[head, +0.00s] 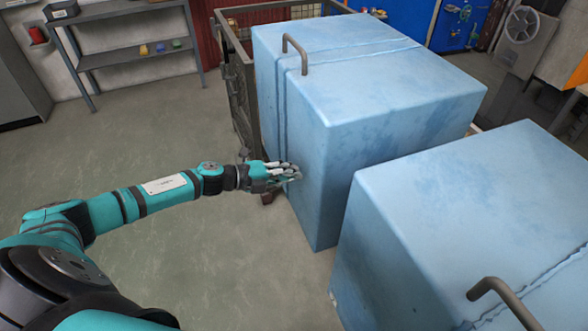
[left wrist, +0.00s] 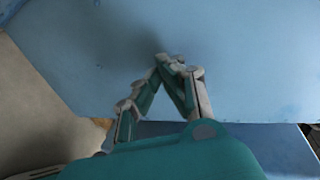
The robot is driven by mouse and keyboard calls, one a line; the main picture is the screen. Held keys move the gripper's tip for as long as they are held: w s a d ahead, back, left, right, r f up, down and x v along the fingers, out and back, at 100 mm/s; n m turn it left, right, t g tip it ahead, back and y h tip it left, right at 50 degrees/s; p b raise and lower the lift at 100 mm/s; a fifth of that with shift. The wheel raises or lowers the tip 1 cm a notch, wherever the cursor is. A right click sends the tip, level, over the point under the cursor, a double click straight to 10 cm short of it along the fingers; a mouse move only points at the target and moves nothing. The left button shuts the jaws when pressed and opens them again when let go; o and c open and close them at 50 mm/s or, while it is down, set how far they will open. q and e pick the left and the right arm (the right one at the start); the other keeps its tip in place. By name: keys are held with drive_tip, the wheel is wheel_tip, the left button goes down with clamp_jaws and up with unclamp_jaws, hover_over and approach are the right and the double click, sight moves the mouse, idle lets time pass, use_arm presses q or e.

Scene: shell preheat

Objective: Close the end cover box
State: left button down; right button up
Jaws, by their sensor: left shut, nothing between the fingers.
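Two large light-blue box parts stand on the floor. The farther blue box (head: 370,80) has a bent metal handle (head: 294,50) on top and a seam near its left end. The nearer blue box (head: 450,210) is at lower right, with a similar handle (head: 500,300). My left gripper (head: 289,173) is shut and empty at the lower left side of the farther box. In the left wrist view its fingertips (left wrist: 168,62) meet in front of a blue face (left wrist: 230,60); I cannot tell whether they touch it. My right gripper is not in view.
A metal-framed cage (head: 236,85) stands against the farther box's left side. A grey shelf (head: 130,52) with small coloured items is at the back left. A fan unit (head: 520,38) stands at the back right. The floor (head: 140,150) on the left is clear.

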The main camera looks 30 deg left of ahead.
use_arm(q)
drive_tip(key=shift+w+d, duration=0.3)
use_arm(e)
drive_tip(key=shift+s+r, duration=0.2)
